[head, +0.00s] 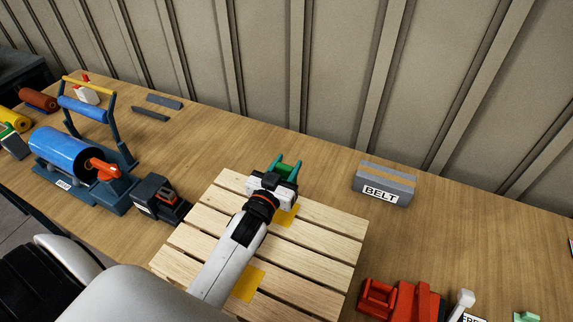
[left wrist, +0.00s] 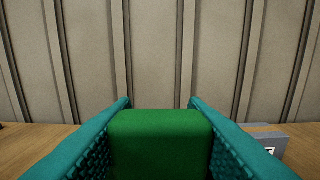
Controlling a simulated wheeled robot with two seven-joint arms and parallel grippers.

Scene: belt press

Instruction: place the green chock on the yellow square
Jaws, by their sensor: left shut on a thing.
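My left gripper (head: 285,167) reaches over the far part of the slatted wooden pallet. Its teal fingers are shut on the green chock (left wrist: 160,140), which fills the space between them in the left wrist view. In the head view the chock is mostly hidden by the gripper. One yellow square (head: 288,215) lies on the pallet just right of my gripper's wrist and is partly covered by it. A second yellow square (head: 248,285) lies nearer, beside my left forearm. Whether the chock touches anything below cannot be told. My right gripper is not in view.
The pallet (head: 330,250) sits on a wooden table. A grey block labelled BELT (head: 384,186) stands right of it, a dark device (head: 160,198) left, a red tool (head: 400,300) at front right. A blue roller (head: 65,152) is farther left. A ribbed wall closes the back.

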